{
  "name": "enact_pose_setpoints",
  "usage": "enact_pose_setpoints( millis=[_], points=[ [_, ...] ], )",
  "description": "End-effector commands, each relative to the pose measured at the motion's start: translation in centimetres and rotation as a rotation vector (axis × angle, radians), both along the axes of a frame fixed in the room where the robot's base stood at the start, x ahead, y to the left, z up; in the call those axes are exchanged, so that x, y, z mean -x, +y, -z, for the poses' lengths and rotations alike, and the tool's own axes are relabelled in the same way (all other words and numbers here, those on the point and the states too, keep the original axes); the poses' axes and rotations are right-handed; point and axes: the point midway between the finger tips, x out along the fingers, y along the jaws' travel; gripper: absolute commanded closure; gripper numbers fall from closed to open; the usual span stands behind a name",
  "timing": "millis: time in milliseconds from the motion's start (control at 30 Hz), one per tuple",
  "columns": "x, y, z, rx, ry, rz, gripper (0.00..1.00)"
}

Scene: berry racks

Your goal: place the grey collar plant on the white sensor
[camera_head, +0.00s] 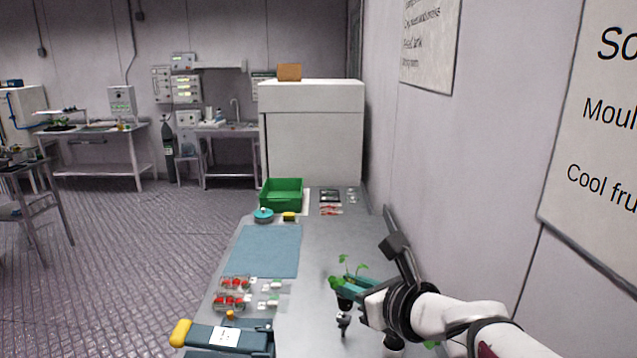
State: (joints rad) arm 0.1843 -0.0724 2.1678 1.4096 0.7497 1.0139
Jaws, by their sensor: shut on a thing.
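My gripper (348,287) reaches in from the right over the right side of the grey bench and is shut on a small plant (349,266). The plant's green leaves stick up above the teal fingers. A dark part shows just below the fingers, with another small dark piece under it; I cannot tell whether they belong to the plant. The collar's colour is hidden or too small to tell. Small white pieces (270,303) with green spots lie on the bench left of my gripper. I cannot tell which white thing is the sensor.
Racks of red berries (229,301) stand on the bench's left side. A blue mat (266,250) lies beyond them, and a green crate (282,194) stands at the far end. A teal case (238,338) with a yellow end is at the near left. A wall closes the right side.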

Motion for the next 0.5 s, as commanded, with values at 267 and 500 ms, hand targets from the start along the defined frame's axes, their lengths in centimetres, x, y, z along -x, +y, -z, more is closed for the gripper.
enact_pose_setpoints(
  millis=[267, 500],
  points=[
    [4.2, -5.5, -4.3, 0.001, -0.003, 0.222, 1.00],
    [4.5, -4.6, -2.4, -0.006, 0.006, 0.153, 1.00]
  ],
)
